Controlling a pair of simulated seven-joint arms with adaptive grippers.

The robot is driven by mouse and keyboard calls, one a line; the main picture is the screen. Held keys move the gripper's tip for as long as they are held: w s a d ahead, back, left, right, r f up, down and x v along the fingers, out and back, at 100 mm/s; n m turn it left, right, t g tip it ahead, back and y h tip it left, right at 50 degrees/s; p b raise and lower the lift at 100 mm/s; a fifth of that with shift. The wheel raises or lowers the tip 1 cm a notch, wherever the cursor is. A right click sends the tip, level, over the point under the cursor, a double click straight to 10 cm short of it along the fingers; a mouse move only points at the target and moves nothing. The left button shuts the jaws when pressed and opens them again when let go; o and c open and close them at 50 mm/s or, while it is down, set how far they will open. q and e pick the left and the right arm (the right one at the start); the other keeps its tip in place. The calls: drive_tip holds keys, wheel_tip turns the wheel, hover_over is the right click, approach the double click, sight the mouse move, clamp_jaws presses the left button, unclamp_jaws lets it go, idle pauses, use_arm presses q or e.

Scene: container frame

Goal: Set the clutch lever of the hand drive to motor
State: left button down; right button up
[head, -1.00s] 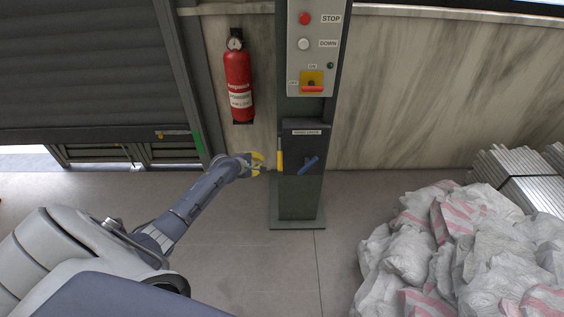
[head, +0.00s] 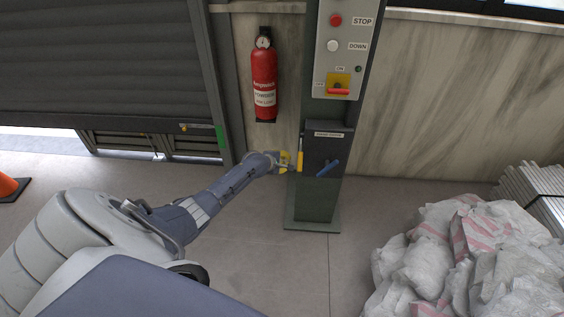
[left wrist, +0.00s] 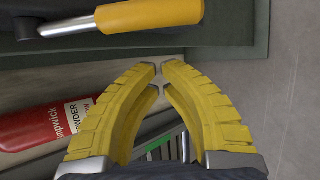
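The hand drive is a dark box (head: 328,147) on a green-grey post in the head view. A yellow-gripped lever (head: 300,155) stands upright at the box's left side. A blue handle (head: 327,168) slants across the box's front. My left gripper (head: 293,162) is just left of the yellow lever. In the left wrist view the yellow fingers of my left gripper (left wrist: 160,67) almost meet at their tips, with nothing between them. The yellow lever grip (left wrist: 150,14) lies beyond the tips on a metal rod, apart from them. My right gripper is out of view.
A red fire extinguisher (head: 264,80) hangs on the wall to the left, near a roller shutter (head: 100,65). White sacks (head: 470,260) are piled at the right. Floor around the post is clear.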

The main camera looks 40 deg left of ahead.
sight(301, 154)
use_arm(q)
drive_tip(key=shift+w+d, duration=0.45)
drive_tip(key=shift+d, duration=0.3)
drive_tip(key=shift+w+d, duration=0.45)
drive_tip(key=shift+d, duration=0.25)
drive_tip(key=shift+d+r, duration=0.1)
idle(0.4)
